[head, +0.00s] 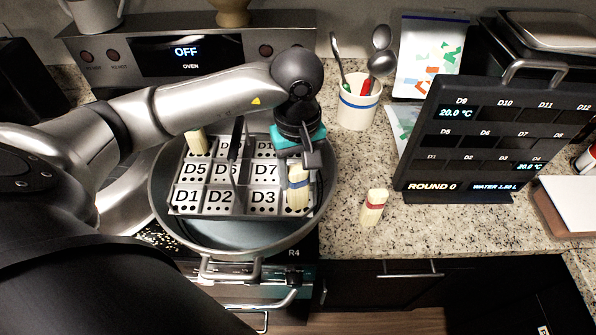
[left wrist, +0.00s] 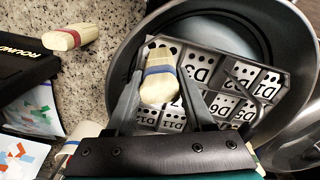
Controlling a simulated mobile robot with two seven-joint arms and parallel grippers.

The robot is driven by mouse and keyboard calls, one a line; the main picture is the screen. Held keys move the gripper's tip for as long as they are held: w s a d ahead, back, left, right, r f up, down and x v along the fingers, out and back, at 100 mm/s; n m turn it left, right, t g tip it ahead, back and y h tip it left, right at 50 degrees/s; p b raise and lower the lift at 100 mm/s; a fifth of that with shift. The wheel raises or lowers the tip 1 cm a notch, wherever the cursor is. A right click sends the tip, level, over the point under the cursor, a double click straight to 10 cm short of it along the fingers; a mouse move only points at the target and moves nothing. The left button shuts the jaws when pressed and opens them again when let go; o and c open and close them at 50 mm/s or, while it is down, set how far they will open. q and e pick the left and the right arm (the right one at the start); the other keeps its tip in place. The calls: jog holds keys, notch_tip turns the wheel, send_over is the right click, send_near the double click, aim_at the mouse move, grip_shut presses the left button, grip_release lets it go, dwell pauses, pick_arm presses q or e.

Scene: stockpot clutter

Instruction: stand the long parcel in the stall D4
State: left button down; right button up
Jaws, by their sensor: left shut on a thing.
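My left gripper (head: 299,168) is shut on a pale parcel with a blue band (head: 298,190) and holds it roughly upright at the front right corner of the rack (head: 224,208), right of the D3 label. The D4 label there is hidden. In the left wrist view the blue-banded parcel (left wrist: 158,82) sits between the two fingers of the left gripper (left wrist: 160,92). I cannot tell whether its lower end rests in the stall. The rack stands inside the large pot (head: 318,222). My right gripper is not in view.
A red-banded parcel (head: 374,207) stands on the granite counter right of the pot. Another pale parcel (head: 197,142) stands at the rack's back left. A utensil crock (head: 357,104) and a black display board (head: 480,140) stand farther right. Counter between pot and board is mostly free.

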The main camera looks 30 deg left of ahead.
pick_arm(q)
jog(key=shift+f, duration=0.15)
jog(key=shift+c, duration=1.4)
grip_release()
notch_tip(320, 180, up, 12)
jog(key=shift+r, duration=0.2)
